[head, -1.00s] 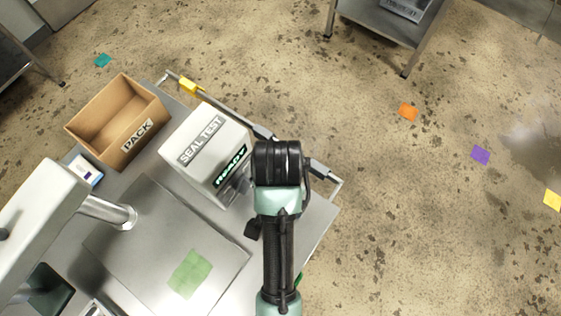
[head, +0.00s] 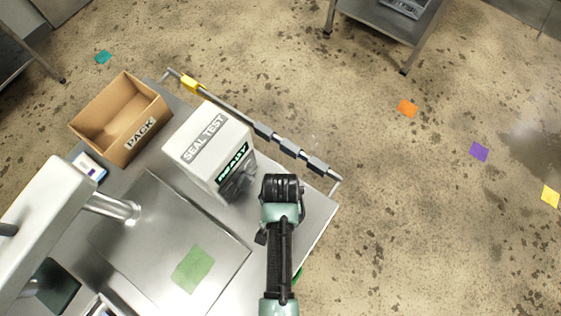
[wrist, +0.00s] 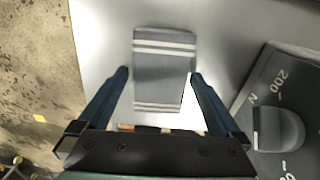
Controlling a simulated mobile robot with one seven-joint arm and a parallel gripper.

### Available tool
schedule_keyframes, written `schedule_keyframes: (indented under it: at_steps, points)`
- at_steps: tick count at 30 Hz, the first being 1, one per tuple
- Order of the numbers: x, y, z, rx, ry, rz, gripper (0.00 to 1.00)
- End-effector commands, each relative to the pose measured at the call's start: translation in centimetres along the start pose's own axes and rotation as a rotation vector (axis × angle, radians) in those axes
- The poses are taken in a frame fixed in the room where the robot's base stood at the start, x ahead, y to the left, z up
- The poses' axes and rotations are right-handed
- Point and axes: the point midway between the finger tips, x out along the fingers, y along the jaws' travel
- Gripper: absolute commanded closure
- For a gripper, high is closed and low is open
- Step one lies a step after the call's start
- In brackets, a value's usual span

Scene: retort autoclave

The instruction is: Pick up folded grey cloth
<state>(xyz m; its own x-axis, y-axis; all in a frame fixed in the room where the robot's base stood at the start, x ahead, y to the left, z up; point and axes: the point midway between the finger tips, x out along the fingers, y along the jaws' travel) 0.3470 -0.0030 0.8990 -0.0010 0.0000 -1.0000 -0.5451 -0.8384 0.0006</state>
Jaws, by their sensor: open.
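The folded grey cloth (wrist: 162,88) lies flat on the pale metal worktop, in the upper middle of the wrist view. It has light stripes near its far and near ends. My gripper (wrist: 159,73) is open, with one dark blue finger on each side of the cloth and nothing held. I cannot tell how high the fingertips are above the worktop. In the head view my arm's end covers this part of the table, and the cloth and fingers are hidden there.
The SEAL TEST box (head: 207,148) stands close by; its dial (wrist: 278,130) is right of the cloth in the wrist view. A PACK carton (head: 120,118) stands farther left. A rail (head: 240,118) with grey sleeves edges the table. A green square (head: 192,269) lies on a plate.

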Motion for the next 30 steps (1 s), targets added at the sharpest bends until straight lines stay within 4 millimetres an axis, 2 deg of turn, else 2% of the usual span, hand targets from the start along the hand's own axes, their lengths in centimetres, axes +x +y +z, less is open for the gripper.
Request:
schedule_keyframes:
  at_steps: [9, 21, 30]
  points:
    - [0.48, -0.03, -0.03, 0.0, 0.001, -0.001, 0.02]
    - [0.46, -0.03, -0.01, 0.0, 0.001, -0.001, 0.73]
    - [0.0, -0.05, -0.03, -0.001, 0.001, -0.001, 0.74]
